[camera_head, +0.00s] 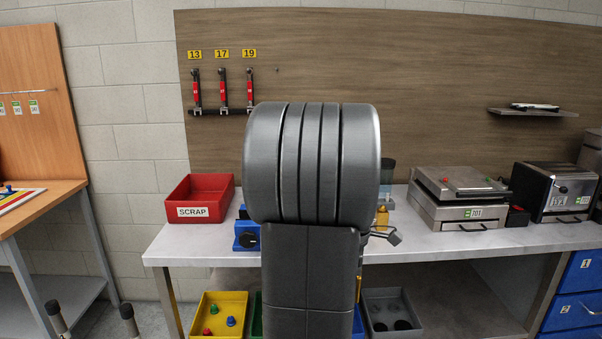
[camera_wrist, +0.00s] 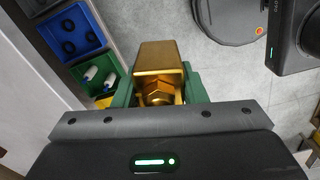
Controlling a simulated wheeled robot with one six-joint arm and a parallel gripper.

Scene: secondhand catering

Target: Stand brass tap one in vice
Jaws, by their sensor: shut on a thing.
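A brass tap (camera_wrist: 158,55) sits between the green fingers of my gripper (camera_wrist: 159,88) in the wrist view. Its blocky gold body faces the camera, with a hex nut near the palm. My gripper is shut on it, and bare grey floor shows beyond. In the head view my arm hides the gripper and the tap. A blue vice-like block (camera_head: 246,236) with a dark round knob stands on the bench, left of my arm. My arm partly covers it, so its jaws cannot be made out.
The bench (camera_head: 190,245) holds a red SCRAP bin (camera_head: 200,199), a grey press grill (camera_head: 459,198) and a toaster (camera_head: 556,190). A yellow bin (camera_head: 219,315) and a grey bin (camera_head: 391,312) sit below. Bare benchtop shows beside the SCRAP bin.

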